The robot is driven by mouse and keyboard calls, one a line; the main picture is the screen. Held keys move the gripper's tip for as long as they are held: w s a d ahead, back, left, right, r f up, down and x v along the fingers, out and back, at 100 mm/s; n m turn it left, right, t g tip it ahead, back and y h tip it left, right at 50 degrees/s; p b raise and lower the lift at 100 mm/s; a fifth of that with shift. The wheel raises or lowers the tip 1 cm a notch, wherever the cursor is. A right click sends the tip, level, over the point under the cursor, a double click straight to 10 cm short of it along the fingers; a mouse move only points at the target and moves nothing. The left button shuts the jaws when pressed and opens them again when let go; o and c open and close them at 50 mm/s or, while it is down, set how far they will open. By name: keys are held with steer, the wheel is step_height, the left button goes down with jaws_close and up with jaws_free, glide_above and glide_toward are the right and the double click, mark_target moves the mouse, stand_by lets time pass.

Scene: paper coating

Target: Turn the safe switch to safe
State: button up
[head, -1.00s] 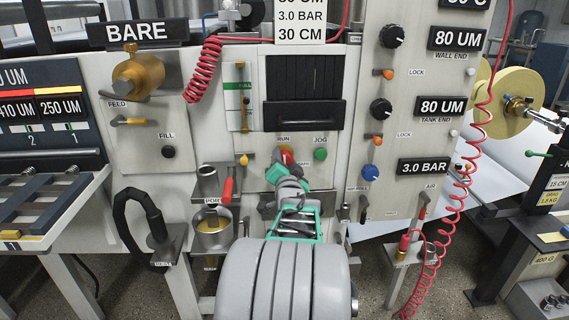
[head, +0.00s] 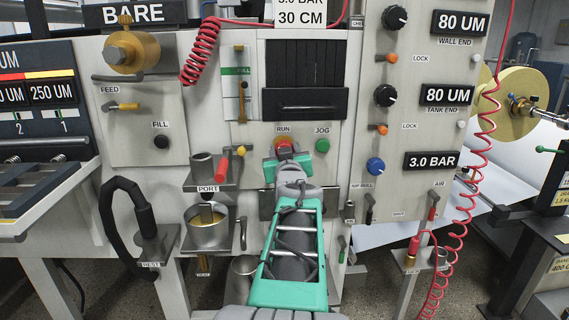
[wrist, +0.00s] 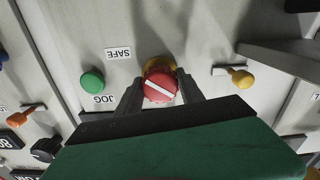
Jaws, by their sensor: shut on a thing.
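The safe switch is a round red knob (wrist: 159,90) with a white diagonal stripe, on a yellow collar (wrist: 157,64), on the upright grey panel. In the wrist view the SAFE label (wrist: 118,53) is near it, upside down. My gripper (wrist: 160,84) has one dark finger on each side of the red knob and is shut on it. In the head view the knob (head: 284,145) shows just below the RUN label (head: 283,129). My gripper (head: 288,158) is in front of it and hides its lower part.
The green JOG button (head: 322,146) is close to the right of the switch. A yellow-tipped lever (wrist: 240,77) is on its other side. A red port handle (head: 226,166) and a metal pot (head: 209,230) stand out at the lower left. A coiled red hose hangs at the right.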

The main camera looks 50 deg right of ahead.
steer(key=n+b, duration=0.2)
steer(key=n, duration=0.1)
steer(key=n+b, duration=0.1)
steer(key=b, duration=0.1)
steer(key=shift+f, duration=0.25)
steer(key=shift+r+n+b, duration=0.15)
steer(key=shift+n+b, duration=0.8)
steer(key=shift+n, duration=0.65)
steer(key=o, duration=1.4)
steer(key=shift+r, duration=0.1)
